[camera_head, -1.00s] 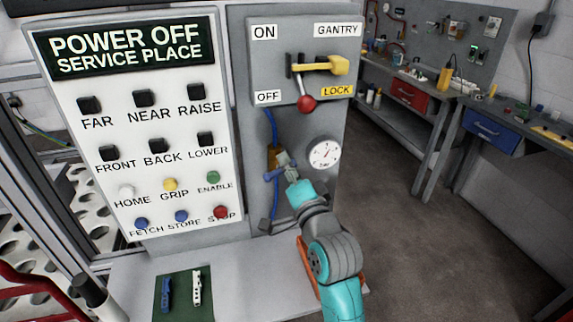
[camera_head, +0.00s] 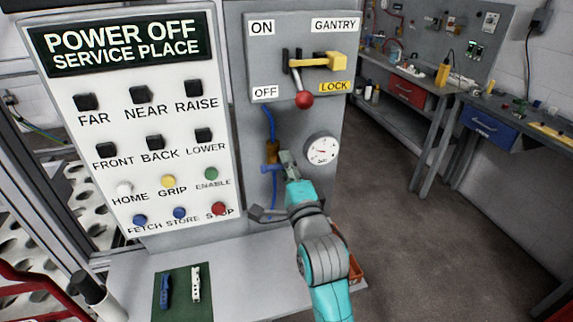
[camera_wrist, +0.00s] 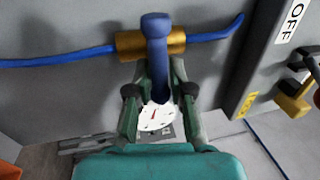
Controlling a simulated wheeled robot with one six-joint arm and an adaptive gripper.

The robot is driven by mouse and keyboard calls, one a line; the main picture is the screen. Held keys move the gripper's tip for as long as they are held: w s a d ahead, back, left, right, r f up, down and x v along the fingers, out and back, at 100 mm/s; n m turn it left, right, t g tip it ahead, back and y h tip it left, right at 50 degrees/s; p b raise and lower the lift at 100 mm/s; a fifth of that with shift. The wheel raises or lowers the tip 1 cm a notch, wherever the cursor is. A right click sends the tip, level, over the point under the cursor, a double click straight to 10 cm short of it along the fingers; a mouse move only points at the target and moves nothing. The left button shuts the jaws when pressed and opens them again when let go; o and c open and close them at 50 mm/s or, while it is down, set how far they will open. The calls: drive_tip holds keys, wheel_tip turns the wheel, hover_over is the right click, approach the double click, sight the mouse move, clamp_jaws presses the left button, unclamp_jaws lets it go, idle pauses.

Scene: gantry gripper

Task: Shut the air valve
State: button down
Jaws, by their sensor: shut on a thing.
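The air valve has a brass body (camera_head: 272,152) on a blue hose (camera_head: 268,124), below the ON/OFF box. Its blue handle (camera_wrist: 157,55) stands across the hose, roughly at a right angle to it, in the wrist view. The brass body (camera_wrist: 130,44) also shows there, behind the handle. My gripper (camera_wrist: 159,84) is shut on the handle, one finger on each side. In the head view my gripper (camera_head: 286,160) is beside the brass body and hides most of the handle.
A white round gauge (camera_head: 321,149) is just right of my gripper. The button panel (camera_head: 130,120) stands to the left. Above is a red-knobbed lever (camera_head: 303,99) with a yellow lock (camera_head: 325,61). A green mat (camera_head: 180,303) lies on the ledge below. Open floor lies to the right.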

drive_tip(key=shift+f, duration=0.1)
drive_tip(key=c, duration=1.1)
unclamp_jaws()
drive_tip(key=shift+c, duration=0.2)
drive_tip(key=v, duration=1.2)
drive_tip(key=shift+d, duration=0.1)
